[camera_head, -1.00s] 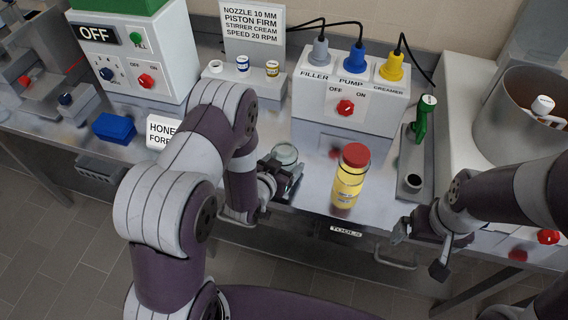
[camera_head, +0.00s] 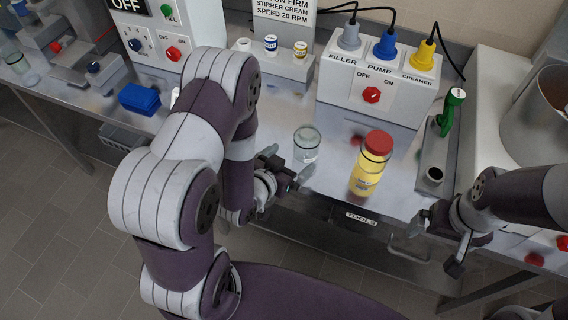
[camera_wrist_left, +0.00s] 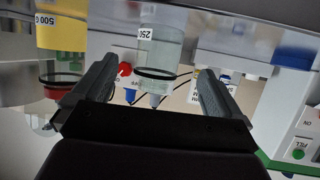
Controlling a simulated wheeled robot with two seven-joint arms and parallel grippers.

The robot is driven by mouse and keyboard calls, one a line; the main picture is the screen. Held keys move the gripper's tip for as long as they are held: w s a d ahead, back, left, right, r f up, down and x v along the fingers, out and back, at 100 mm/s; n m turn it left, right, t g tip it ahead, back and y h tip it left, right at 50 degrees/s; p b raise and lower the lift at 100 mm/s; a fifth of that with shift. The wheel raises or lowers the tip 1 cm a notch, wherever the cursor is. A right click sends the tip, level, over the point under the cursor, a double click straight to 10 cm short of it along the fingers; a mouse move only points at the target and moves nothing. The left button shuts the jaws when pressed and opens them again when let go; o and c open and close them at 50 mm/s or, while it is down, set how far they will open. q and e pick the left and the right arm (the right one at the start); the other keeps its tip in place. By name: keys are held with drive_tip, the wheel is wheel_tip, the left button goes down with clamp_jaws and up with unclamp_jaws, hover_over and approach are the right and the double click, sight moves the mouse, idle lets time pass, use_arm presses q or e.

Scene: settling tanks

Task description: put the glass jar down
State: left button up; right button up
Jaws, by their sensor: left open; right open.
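The glass jar (camera_head: 306,145) is clear and stands upright on the steel bench. My left gripper (camera_head: 289,166) is open and empty just in front of the jar, apart from it. In the left wrist view, which is upside down, the jar (camera_wrist_left: 162,50) with a "250" label shows between the spread fingers (camera_wrist_left: 158,78), beyond their tips. My right gripper (camera_head: 436,246) is open and empty at the bench's front edge on the right.
A yellow bottle with a red lid (camera_head: 370,165) stands close to the right of the jar. Behind are the filler and pump box (camera_head: 380,88) and a rack of small pots (camera_head: 288,64). A blue block (camera_head: 139,98) lies at left. A green-handled tool (camera_head: 449,112) stands at right.

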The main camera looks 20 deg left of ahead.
use_arm(q)
drive_tip(key=a+g, duration=0.1)
drive_tip(key=s+a+r+g+y, duration=0.1)
drive_tip(key=g, duration=0.1)
drive_tip(key=shift+a+r+g, duration=0.15)
drive_tip(key=shift+r+g, duration=0.05)
drive_tip(key=shift+g, duration=0.1)
drive_tip(key=s+r+n+g+y, duration=0.2)
drive_tip(key=s+r+g, duration=0.4)
drive_tip(key=s+g, duration=0.2)
drive_tip(key=shift+s+r, duration=0.4)
drive_tip(key=shift+s, duration=0.7)
